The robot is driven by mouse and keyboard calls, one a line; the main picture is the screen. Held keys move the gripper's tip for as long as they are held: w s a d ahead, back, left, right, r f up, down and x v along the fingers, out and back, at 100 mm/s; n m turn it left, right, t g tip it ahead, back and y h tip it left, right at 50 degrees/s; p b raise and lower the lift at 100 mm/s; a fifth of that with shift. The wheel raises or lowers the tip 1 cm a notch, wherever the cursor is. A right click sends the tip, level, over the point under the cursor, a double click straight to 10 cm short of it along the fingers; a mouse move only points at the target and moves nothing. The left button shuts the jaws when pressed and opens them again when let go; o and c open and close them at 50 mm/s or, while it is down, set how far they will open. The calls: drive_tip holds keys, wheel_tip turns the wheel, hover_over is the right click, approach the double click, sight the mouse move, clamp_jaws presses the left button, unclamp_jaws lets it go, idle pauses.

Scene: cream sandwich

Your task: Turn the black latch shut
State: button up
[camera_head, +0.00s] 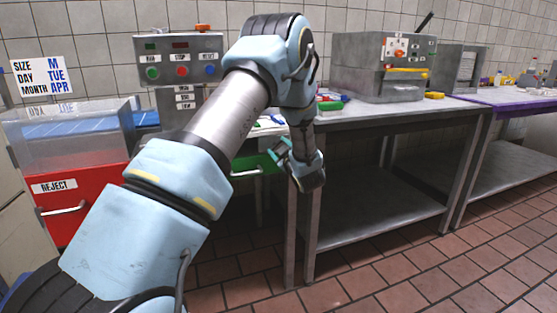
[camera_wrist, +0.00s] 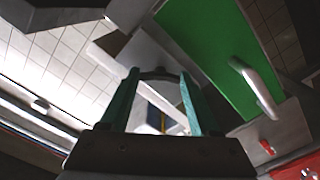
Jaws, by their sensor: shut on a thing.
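My gripper (camera_head: 280,151) hangs in front of the table's left end, beside the green drawer front (camera_head: 254,166). In the wrist view its two teal fingers (camera_wrist: 158,76) stand apart, with a dark curved piece (camera_wrist: 158,73) between their tips. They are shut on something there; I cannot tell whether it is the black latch. A black lever (camera_head: 425,21) sticks up at a slant from the grey metal machine (camera_head: 372,62) at the back right, well away from my gripper. No other black latch can be made out clearly. My arm hides part of the middle.
A red REJECT drawer (camera_head: 75,207) and a clear bin (camera_head: 70,146) are at the left. A control box with buttons (camera_head: 180,60) stands behind my arm. The metal table (camera_head: 390,113) is to the right of my gripper. The green drawer's handle (camera_wrist: 262,88) shows in the wrist view.

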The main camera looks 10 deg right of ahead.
drive_tip(key=n+b, duration=0.2)
drive_tip(key=b, duration=0.1)
drive_tip(key=n+b, duration=0.2)
drive_tip(key=b, duration=0.1)
drive_tip(key=n+b, duration=0.2)
drive_tip(key=b, duration=0.1)
drive_tip(key=shift+f+n, duration=0.3)
drive_tip(key=shift+f, duration=0.1)
drive_tip(key=n+b, duration=0.2)
drive_tip(key=b, duration=0.1)
drive_tip(key=shift+b, duration=0.3)
drive_tip(key=shift+r+n+b, duration=0.25)
drive_tip(key=shift+n+b, duration=0.55)
drive_tip(key=shift+b, duration=0.25)
drive_tip(key=shift+r, duration=0.1)
drive_tip(key=o, duration=1.4)
drive_tip(key=shift+c, duration=0.2)
drive_tip(key=s+d, duration=0.1)
drive_tip(key=s, duration=0.9)
drive_tip(key=shift+s+d, duration=0.15)
drive_tip(key=shift+s, duration=0.2)
